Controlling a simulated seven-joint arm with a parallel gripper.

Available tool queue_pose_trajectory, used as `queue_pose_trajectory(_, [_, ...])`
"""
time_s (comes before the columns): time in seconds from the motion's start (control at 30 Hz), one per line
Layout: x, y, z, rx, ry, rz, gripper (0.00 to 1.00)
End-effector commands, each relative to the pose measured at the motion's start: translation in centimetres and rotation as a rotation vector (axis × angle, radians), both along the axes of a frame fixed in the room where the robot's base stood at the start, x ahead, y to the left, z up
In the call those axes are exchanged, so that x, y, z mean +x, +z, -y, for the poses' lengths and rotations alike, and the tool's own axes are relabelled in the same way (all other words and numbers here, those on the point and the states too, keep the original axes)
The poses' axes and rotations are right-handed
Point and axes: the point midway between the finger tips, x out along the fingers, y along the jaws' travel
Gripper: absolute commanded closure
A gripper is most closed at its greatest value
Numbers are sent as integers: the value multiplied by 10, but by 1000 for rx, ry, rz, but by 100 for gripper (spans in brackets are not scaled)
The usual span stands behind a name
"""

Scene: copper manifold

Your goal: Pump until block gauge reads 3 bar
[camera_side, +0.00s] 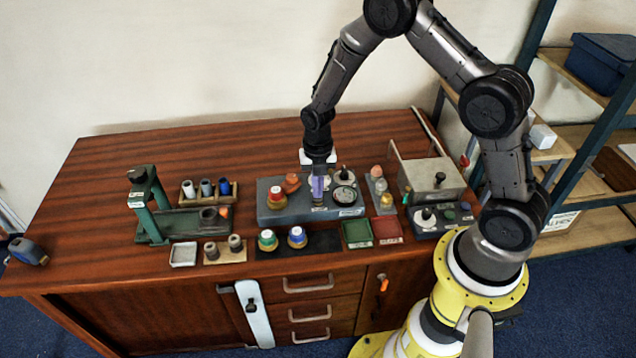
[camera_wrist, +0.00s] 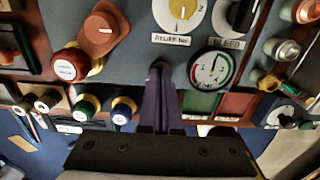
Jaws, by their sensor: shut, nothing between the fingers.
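The grey manifold block (camera_side: 268,214) stands mid-bench. Its round gauge (camera_side: 345,195) has a white face and dark rim. It shows larger in the wrist view (camera_wrist: 211,70); its numbers are too small to read. Above it in the wrist view are a yellow-and-white relief dial (camera_wrist: 181,14) and a black bleed knob (camera_wrist: 240,16). A red-capped fitting (camera_wrist: 72,66) and an orange handle (camera_wrist: 98,32) are on the left. My gripper (camera_side: 318,198) points down at the block, left of the gauge. Its purple fingers (camera_wrist: 157,75) are shut and empty; I cannot tell whether they touch the block. I cannot identify the pump.
Green-capped (camera_side: 268,240) and blue-capped (camera_side: 297,237) fittings stand in front of the block. Green (camera_side: 357,233) and red (camera_side: 388,230) trays lie at front right. A metal box (camera_side: 432,178) stands right; a green press (camera_side: 149,205) stands left. The bench's back left is clear.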

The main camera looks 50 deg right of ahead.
Motion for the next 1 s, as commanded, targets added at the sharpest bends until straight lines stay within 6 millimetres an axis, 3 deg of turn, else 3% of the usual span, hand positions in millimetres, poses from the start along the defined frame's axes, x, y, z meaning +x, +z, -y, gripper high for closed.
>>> queue_pose_trajectory(0.17, [-2,-4,0,1,0,-5,100])
queue_pose_trajectory(0.33, [-2,9,0,1,0,-4,100])
queue_pose_trajectory(0.8, [0,108,0,-1,0,4,100])
queue_pose_trajectory(1.0, [0,133,0,0,0,3,100])
